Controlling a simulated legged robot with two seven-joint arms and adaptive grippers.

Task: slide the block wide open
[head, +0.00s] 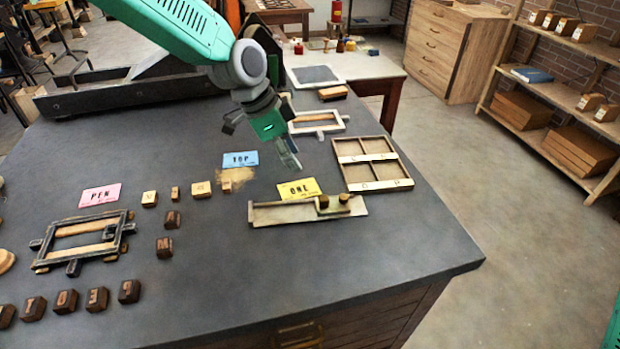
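A pale wooden composing stick (290,213) lies on the dark bench top, just in front of a yellow card reading ONE (299,189). A darker olive-brown block (334,207) sits at its right end, with two short round knobs on it. The channel to the left of the block is bare. My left gripper (292,163) points down above and behind the stick, near the yellow card, apart from the block. Its fingers are seen edge-on, so their opening is unclear. I see nothing held. My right gripper is not in view.
A divided wooden tray (386,183) lies close right of the stick. Blue (240,159) and pink (100,196) cards, letter blocks (67,301) and a dark frame (82,241) lie to the left. A pale frame (317,122) lies behind. The bench in front is clear.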

